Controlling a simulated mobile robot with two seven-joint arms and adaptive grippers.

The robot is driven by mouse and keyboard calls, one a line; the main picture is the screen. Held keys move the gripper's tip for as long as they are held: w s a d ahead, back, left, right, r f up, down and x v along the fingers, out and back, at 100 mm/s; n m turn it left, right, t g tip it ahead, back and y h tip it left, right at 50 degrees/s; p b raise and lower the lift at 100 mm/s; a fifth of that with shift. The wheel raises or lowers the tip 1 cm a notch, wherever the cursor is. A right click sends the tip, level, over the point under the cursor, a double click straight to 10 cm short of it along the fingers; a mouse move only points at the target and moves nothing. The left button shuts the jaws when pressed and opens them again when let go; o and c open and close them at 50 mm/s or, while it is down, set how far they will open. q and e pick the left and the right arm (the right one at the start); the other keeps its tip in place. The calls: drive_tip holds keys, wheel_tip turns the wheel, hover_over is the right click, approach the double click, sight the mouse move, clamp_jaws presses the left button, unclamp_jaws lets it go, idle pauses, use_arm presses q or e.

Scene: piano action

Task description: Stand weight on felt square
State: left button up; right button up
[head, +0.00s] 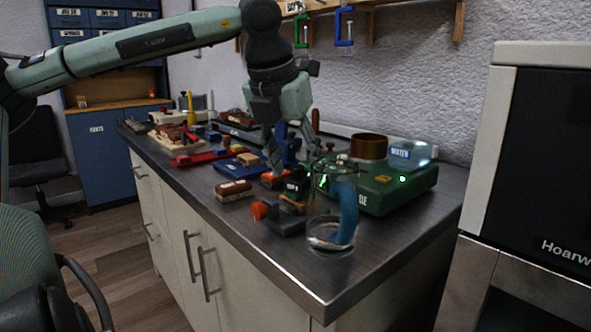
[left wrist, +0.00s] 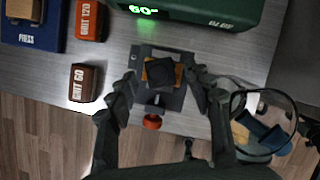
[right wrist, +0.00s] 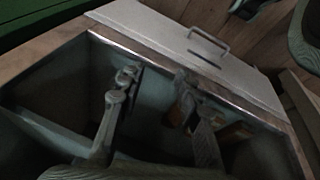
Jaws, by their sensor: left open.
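In the left wrist view a dark square block (left wrist: 163,75), which looks like the weight, sits over a tan-orange square piece on a grey fixture (left wrist: 148,98) with an orange knob. I cannot tell which layer is the felt square, as the block covers most of it. The fixture (head: 287,224) also shows near the counter's front edge in the head view. My left gripper (left wrist: 165,84) is open, its fingers either side of the block with gaps visible. My right gripper (right wrist: 150,105) shows only in the right wrist view, its fingers apart and nothing seen between them.
A glass jar (head: 319,222) with a blue item stands right of the fixture, close to my left gripper. Behind it is a green box (head: 395,192) with a lit display. The counter's front right is clear.

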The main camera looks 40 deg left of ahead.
use_arm(q)
drive_tip(key=v, duration=1)
drive_tip(key=shift+r, duration=0.35)
